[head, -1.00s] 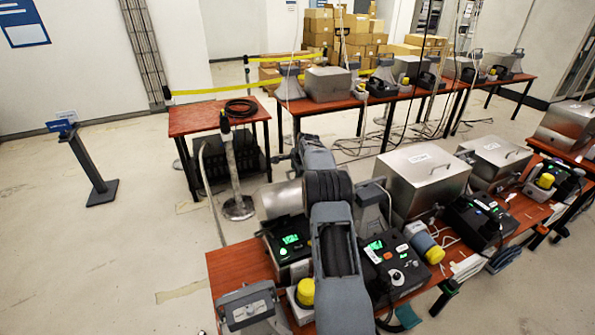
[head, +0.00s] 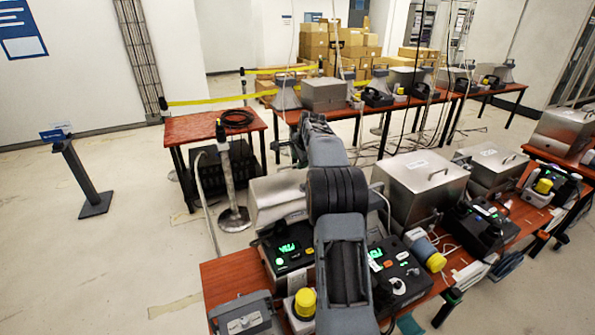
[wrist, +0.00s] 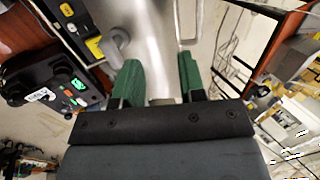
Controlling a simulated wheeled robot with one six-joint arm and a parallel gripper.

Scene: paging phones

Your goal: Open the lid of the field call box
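A brushed-metal box (head: 274,197) stands at the back of the near table, partly hidden behind my arm; I take it as the field call box. Its lid state is not clear in the head view. In the wrist view a smooth metal surface (wrist: 152,45) fills the upper middle, with a thin bar handle (wrist: 188,40) at its right side. My gripper (wrist: 158,78) has two green fingers, clearly apart, with nothing held between them. They point toward the metal surface; contact cannot be told.
Black phone units with green displays (head: 290,250) stand on the near table. A yellow-topped device (head: 304,303) sits at its front. A larger metal box (head: 420,187) stands right of my arm. The floor at left is clear apart from a sign stand (head: 88,180).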

